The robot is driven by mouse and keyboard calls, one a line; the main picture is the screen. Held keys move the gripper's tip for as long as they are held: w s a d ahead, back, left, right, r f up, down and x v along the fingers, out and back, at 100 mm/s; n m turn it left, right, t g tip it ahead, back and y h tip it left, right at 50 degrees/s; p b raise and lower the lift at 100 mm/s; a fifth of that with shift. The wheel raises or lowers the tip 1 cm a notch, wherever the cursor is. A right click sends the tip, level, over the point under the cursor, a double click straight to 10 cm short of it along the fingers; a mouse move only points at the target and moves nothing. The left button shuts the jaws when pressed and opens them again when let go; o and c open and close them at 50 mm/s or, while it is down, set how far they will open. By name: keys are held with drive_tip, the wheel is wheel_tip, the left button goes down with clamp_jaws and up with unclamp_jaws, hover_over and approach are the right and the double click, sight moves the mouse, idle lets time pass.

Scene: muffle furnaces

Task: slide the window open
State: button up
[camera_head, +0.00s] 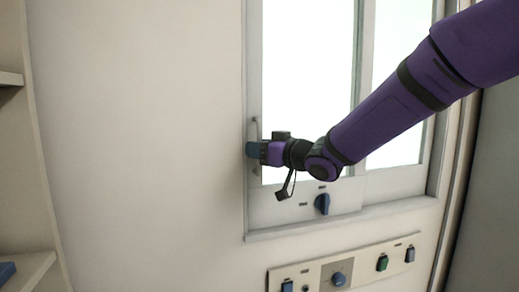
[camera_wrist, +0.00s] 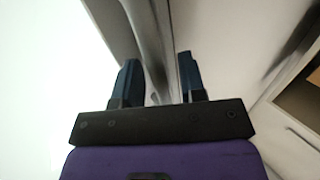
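The window (camera_head: 307,90) is set in a pale wall, with bright glass in a light grey frame. A slim upright handle (camera_head: 254,129) stands on the left edge of its left pane. My gripper (camera_head: 252,149) is at this handle, reaching in from the right. In the wrist view, the two dark blue fingers of my gripper (camera_wrist: 160,82) stand apart on either side of a grey upright bar (camera_wrist: 163,50), which looks like the handle. The right finger is very close to the bar; I cannot tell if it touches. A small gap shows at the left finger. My gripper partly hides the handle.
A control panel (camera_head: 308,275) with knobs and switches is on the wall beneath. Shelves (camera_head: 25,268) stand at the far left. The wall left of the window is bare.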

clamp_jaws()
drive_tip(key=shift+d, duration=0.15)
drive_tip(key=w+d, duration=0.3)
drive_tip(key=d, duration=0.9)
drive_tip(key=w+d, duration=0.4)
drive_tip(key=d, duration=0.9)
drive_tip(key=shift+w+d, duration=0.2)
drive_tip(key=shift+d, duration=0.1)
drive_tip(key=shift+o, duration=0.4)
unclamp_jaws()
drive_tip(key=shift+s, duration=0.1)
drive_tip(key=v, duration=1)
drive_tip(key=shift+s+d, duration=0.2)
drive_tip(key=shift+d, duration=0.05)
